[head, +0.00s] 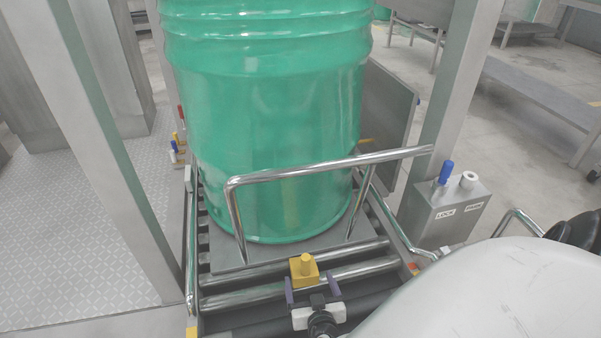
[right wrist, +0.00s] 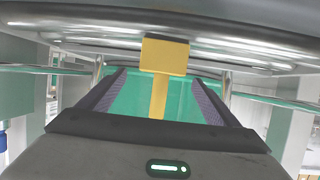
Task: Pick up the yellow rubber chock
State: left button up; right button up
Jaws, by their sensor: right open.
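The yellow rubber chock (head: 304,271), a block with a knob or stem, sits at the front of the roller conveyor (head: 250,303), ahead of the green drum (head: 275,130). My right gripper (head: 312,288) is just in front of it, with its purple-padded fingers apart. In the right wrist view the chock (right wrist: 165,57) shows between the lines of the open fingers (right wrist: 158,82), its stem towards me. No grip on it shows, and I cannot tell whether the fingers touch it. My left gripper is not in view.
The drum stands on a grey plate (head: 228,258) on the rollers. A bent metal rail (head: 300,170) crosses in front of the drum, above the chock. A metal control box (head: 447,212) with a blue lever stands to the right, and steel posts flank the conveyor.

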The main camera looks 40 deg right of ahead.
jog(key=shift+x, duration=1.05)
jog(key=b+x, duration=0.2)
jog(key=x, duration=0.3)
jog(key=shift+a+f+b, duration=0.15)
jog(key=shift+b, duration=0.2)
jog(key=shift+w, duration=0.25)
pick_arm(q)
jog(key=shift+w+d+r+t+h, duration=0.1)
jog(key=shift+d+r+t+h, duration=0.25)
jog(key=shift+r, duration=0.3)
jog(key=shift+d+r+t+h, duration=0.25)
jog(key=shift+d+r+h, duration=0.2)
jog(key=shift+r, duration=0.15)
pick_arm(e)
jog(key=shift+c, duration=0.4)
jog(key=c, duration=1.4)
